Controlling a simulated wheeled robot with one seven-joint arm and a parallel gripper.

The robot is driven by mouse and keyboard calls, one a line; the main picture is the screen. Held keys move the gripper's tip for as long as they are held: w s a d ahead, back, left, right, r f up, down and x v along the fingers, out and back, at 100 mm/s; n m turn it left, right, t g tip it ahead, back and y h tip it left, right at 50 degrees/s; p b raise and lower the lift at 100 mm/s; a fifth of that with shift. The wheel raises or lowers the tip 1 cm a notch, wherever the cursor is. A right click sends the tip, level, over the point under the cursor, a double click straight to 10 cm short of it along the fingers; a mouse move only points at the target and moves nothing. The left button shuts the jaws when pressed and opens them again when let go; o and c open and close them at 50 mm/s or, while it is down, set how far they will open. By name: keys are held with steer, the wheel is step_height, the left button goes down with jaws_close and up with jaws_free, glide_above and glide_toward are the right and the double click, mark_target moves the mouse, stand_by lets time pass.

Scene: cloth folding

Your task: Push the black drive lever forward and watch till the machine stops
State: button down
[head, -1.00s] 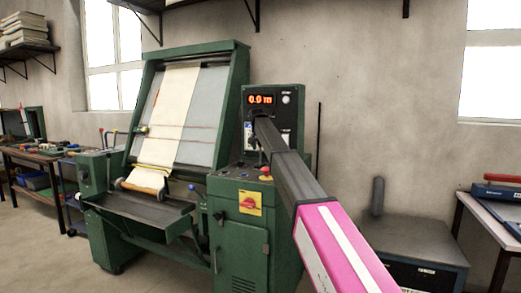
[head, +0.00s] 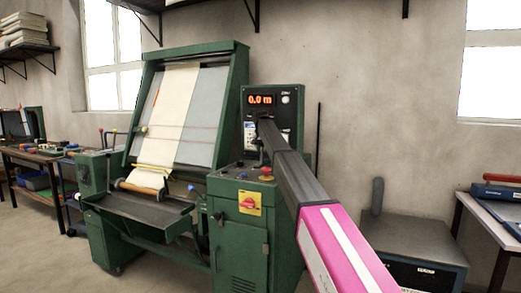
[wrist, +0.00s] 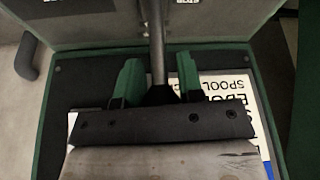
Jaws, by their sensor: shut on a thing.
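The green cloth machine (head: 178,120) stands at centre left in the head view, with a strip of cream cloth (head: 163,115) running down its sloped board to a roller (head: 140,188). Its display (head: 260,99) reads 0.0 m. My arm reaches to the panel below the display and hides much of it. In the wrist view, my gripper (wrist: 158,78) has green fingers on both sides of a dark lever shaft (wrist: 157,45) and is shut on it. The lever's lower end is hidden by my gripper.
A red rotary switch on a yellow plate (head: 249,203) and a red button (head: 266,173) are on the green cabinet close to my arm. A grey box (head: 409,238) stands to the right. In the wrist view, a printed label (wrist: 235,95) lies beneath my gripper.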

steer(key=shift+w+d+f+g, duration=0.15)
steer(key=shift+w+d+f, duration=0.05)
steer(key=shift+w, duration=0.3)
steer(key=shift+w+d+f+g, duration=0.15)
steer(key=shift+w+f, duration=0.05)
steer(key=shift+w, duration=0.3)
steer(key=shift+s, duration=0.1)
steer(key=c, duration=0.9)
jaws_free()
steer(key=shift+r, duration=0.1)
steer(key=v, duration=1)
steer(key=shift+r, duration=0.15)
steer(key=shift+s+r, duration=0.1)
steer(key=shift+r, duration=0.05)
